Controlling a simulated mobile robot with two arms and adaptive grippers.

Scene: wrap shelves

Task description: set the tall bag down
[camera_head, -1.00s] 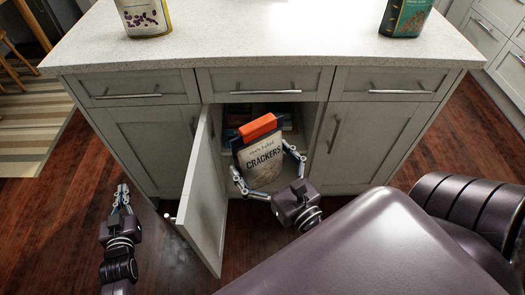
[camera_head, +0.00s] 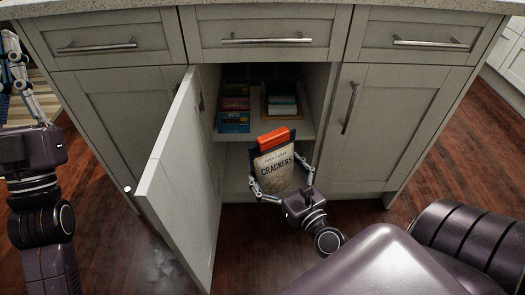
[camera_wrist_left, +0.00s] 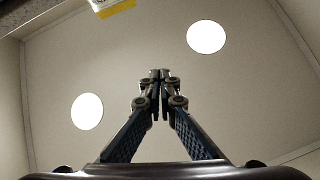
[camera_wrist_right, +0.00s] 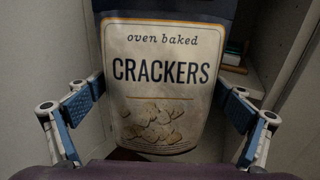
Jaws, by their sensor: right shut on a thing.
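The tall bag (camera_head: 272,164) is a cream crackers bag with a dark top and an orange-red strip at its upper edge. It also shows close up in the right wrist view (camera_wrist_right: 160,85), roughly upright. My right gripper (camera_head: 280,184) is shut on it, with one finger at each side. The bag is in front of the open cabinet's lower compartment (camera_head: 234,187); I cannot tell whether its bottom touches anything. My left gripper (camera_wrist_left: 160,78) is shut and empty, pointing up at the ceiling. Its arm stands at the left edge of the head view.
The cabinet door (camera_head: 178,180) stands open on the left. The shelf (camera_head: 238,138) above the lower compartment holds several colored boxes (camera_head: 235,120) and a wooden tray (camera_head: 265,108) with things in it. Closed doors and drawers flank the opening.

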